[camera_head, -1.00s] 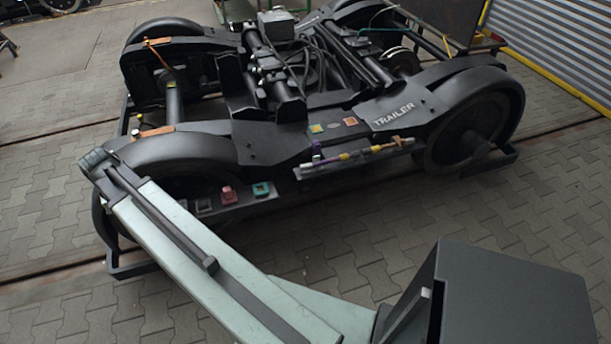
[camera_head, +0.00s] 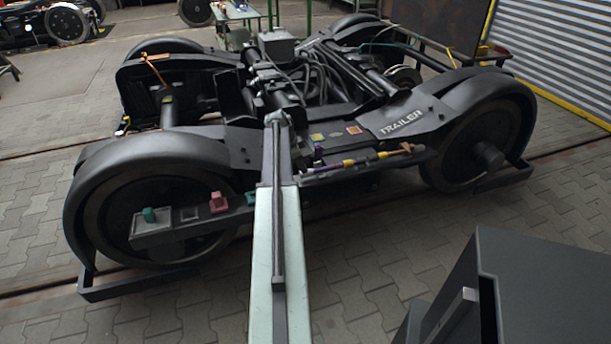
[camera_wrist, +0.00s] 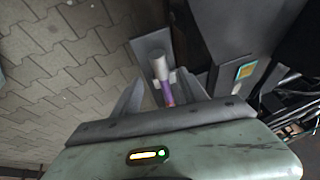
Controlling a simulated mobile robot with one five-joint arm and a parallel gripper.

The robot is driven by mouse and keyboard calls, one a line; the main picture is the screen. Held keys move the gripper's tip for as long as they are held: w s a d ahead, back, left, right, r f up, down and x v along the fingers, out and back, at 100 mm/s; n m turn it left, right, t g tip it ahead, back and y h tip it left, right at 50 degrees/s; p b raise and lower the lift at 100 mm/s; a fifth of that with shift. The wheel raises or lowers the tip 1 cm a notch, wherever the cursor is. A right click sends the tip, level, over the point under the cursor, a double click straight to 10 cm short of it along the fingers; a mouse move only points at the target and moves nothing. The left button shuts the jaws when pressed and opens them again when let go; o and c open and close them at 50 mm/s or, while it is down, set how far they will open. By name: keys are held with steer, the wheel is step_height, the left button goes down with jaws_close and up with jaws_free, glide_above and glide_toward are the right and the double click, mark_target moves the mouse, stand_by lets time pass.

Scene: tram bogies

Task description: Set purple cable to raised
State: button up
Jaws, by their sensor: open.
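The purple cable (camera_head: 318,156) is a small purple piece at the left end of a narrow ledge on the side of the bogie marked TRAILER. In the wrist view a purple length (camera_wrist: 168,92) with a pale grey cylindrical end (camera_wrist: 158,68) shows between the fingers. My gripper (camera_wrist: 160,80) is open, one finger on each side of this piece. I cannot tell whether either finger touches it. The lower part of the piece is hidden by my wrist. In the head view my gripper is hidden behind my arm.
Yellow-banded parts (camera_head: 362,159) lie along the same ledge to the right. A lower bar (camera_head: 165,228) carries a teal block (camera_head: 150,214) and a red block (camera_head: 218,202). The wheel arch (camera_head: 140,160) stands left of my arm. Paved floor (camera_head: 370,280) is clear in front.

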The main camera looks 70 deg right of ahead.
steer(key=b+x, duration=0.5)
steer(key=x, duration=0.1)
steer(key=shift+d+f, duration=0.1)
steer(key=shift+f, duration=0.25)
steer(key=shift+r, duration=0.15)
jaws_close()
stand_by(0.8)
